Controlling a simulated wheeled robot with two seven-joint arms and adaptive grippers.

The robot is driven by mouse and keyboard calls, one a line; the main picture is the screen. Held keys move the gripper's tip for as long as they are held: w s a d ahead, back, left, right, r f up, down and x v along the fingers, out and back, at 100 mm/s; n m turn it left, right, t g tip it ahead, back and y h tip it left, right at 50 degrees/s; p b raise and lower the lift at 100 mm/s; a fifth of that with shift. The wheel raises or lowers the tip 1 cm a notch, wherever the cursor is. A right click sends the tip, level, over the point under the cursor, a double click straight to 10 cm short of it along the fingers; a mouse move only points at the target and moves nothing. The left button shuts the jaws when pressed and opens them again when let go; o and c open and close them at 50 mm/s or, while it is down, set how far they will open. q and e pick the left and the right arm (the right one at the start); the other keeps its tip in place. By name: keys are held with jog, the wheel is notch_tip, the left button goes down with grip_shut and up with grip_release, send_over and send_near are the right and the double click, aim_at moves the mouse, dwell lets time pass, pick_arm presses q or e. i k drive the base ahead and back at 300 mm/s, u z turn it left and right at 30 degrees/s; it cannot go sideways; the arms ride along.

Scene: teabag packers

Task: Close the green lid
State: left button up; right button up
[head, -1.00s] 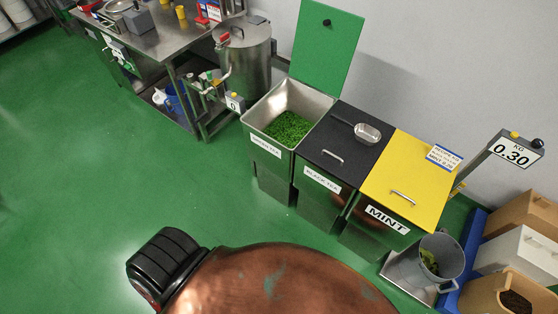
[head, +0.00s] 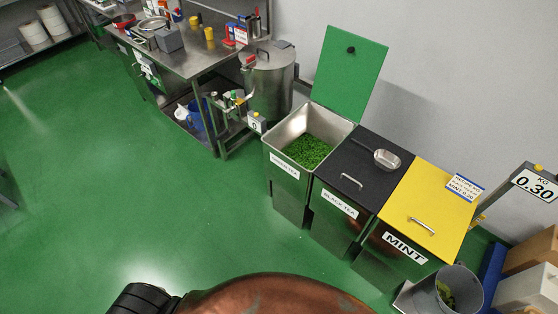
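The green lid (head: 348,77) stands raised, hinged at the back of the left metal bin (head: 278,165). It has a small black knob near its top. The bin is open and holds green leaves (head: 307,151); its label is small and hard to read. Neither of my grippers shows in the head view.
Next to it are the black tea bin with a black lid (head: 338,168) and a scoop (head: 386,160) on top, then the mint bin with a yellow lid (head: 437,205). A steel drum (head: 270,80) and workbench (head: 185,58) stand left. Green floor (head: 130,190) in front is clear.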

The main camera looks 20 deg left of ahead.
aim_at(350, 65)
jog(key=u, duration=0.45)
jog(key=i, duration=1)
jog(key=z, duration=0.1)
